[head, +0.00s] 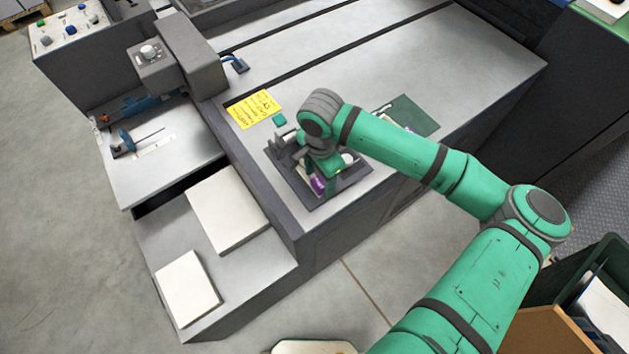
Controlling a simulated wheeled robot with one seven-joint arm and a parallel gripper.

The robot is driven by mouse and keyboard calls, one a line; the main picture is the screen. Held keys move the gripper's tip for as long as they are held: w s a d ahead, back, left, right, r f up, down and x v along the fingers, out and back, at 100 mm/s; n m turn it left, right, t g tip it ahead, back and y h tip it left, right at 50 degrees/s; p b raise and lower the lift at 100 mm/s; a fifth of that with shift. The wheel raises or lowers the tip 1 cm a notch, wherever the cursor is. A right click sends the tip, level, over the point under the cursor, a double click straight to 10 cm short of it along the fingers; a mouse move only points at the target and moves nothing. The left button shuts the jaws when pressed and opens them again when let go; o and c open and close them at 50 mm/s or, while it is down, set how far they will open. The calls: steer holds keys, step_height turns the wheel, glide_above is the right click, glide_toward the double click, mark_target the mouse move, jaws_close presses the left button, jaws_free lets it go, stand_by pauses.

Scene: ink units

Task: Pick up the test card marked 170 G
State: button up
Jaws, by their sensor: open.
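No marking reading 170 G can be made out in the head view, so I cannot tell which thing is the test card. My gripper (322,184) points down over a dark tray (348,187) on the grey machine top, near its front corner. Small items lie in the tray, among them a purple piece (318,185) right at my gripper. My wrist and gripper hide much of the tray. The jaws are open; whether they touch anything is too small to tell.
A yellow note (253,109) and a small teal block (279,120) lie left of my arm. A dark green mat (413,114) lies behind the arm, partly covered. White paper stacks (226,208) sit on the lower shelf. The machine top (450,70) is mostly clear.

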steer(key=shift+f, duration=1.15)
steer(key=c, duration=1.2)
steer(key=shift+r, duration=0.1)
